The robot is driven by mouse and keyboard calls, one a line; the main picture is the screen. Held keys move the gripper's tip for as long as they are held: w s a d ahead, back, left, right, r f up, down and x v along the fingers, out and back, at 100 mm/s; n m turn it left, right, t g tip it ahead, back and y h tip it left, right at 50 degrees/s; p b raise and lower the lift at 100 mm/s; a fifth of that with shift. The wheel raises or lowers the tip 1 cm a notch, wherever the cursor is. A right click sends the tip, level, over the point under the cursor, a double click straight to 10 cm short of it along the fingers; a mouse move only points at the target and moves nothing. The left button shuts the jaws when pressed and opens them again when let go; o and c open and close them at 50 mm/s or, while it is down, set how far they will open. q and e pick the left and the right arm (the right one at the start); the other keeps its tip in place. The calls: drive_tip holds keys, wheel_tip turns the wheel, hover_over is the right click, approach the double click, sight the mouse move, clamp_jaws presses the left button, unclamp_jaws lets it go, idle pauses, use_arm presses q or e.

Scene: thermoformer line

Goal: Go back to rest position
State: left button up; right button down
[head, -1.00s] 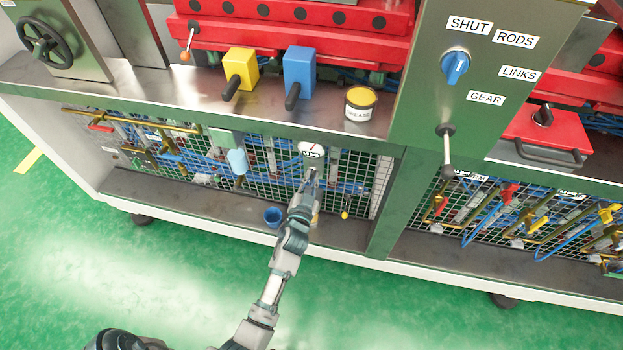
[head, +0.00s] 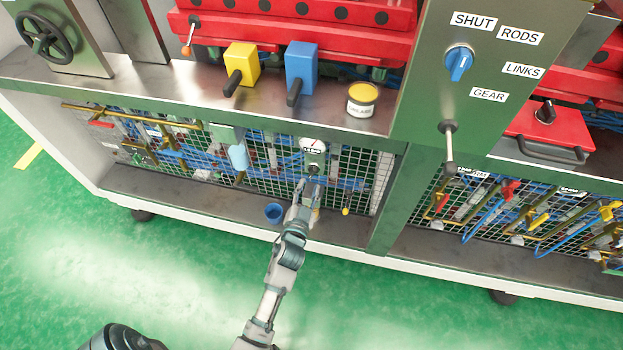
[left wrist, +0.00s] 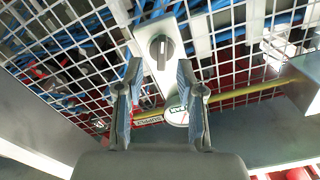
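My left gripper (head: 309,186) is in front of the wire mesh under the bench, just below a small grey panel (head: 315,160) with a round dial above it. In the left wrist view my left gripper (left wrist: 158,75) has its two fingers apart with nothing between them. A dark round knob (left wrist: 162,48) on the grey panel shows beyond the fingertips, apart from them as far as I can tell. My right gripper is in neither view.
A blue cup (head: 273,213) stands on the lower shelf just left of my gripper. The bench edge (head: 200,112) runs above the arm. A yellow-lidded tub (head: 362,100) and yellow (head: 243,63) and blue (head: 300,68) lever blocks stand on top. The green floor in front is clear.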

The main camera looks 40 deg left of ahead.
use_arm(q)
drive_tip(key=v, duration=0.2)
drive_tip(key=shift+s+d, duration=0.15)
drive_tip(key=shift+s, duration=0.1)
idle(0.3)
